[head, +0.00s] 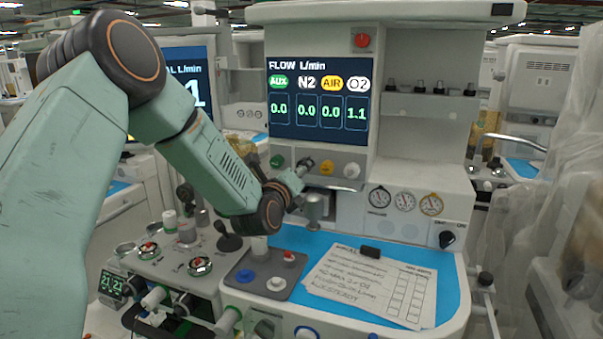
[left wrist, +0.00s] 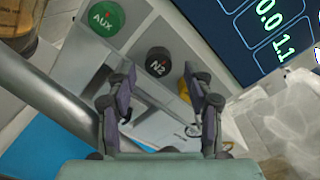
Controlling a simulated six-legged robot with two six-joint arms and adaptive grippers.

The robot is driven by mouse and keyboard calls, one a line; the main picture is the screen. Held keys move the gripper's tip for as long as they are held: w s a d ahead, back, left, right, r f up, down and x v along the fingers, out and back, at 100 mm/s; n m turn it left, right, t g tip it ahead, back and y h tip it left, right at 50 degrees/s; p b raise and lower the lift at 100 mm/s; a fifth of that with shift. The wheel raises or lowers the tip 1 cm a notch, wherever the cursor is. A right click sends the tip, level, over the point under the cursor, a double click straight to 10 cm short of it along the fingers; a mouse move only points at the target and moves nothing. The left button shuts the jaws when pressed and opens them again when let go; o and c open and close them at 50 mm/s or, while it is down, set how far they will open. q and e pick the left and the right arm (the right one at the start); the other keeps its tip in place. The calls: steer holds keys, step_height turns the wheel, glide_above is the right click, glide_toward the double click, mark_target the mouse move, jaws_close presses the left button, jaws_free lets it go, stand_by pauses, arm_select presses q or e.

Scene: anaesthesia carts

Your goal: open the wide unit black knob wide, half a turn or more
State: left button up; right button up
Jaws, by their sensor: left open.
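The wide unit's black knob, marked N2, shows in the left wrist view (left wrist: 158,62) between a green AUX knob (left wrist: 104,18) and a yellow knob (left wrist: 185,92). My left gripper (left wrist: 160,82) is open and empty, its two fingers spread with the black knob just ahead between their tips. I cannot tell if they touch it. In the head view my left gripper (head: 303,168) is at the knob row and mostly hides the black knob. The flow display (head: 318,97) reads N2 0.0, AIR 0.0 and O2 1.1. My right gripper is out of view.
A white knob (head: 352,170) ends the row at right. Several gauges (head: 405,202) and a black on/off switch (head: 447,239) sit further right. Below are a blue worktop (head: 290,238), a paper sheet (head: 372,284) and a grey pad with buttons (head: 243,262). A metal tube crosses the left wrist view.

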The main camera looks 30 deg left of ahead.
arm_select(q)
steer(key=shift+w+a, duration=0.2)
steer(key=shift+w, duration=0.5)
steer(key=shift+s+a, duration=0.1)
steer(key=shift+a, duration=0.1)
steer(key=c, duration=0.5)
steer(key=shift+d, duration=0.1)
steer(key=shift+c, duration=1.2)
jaws_close()
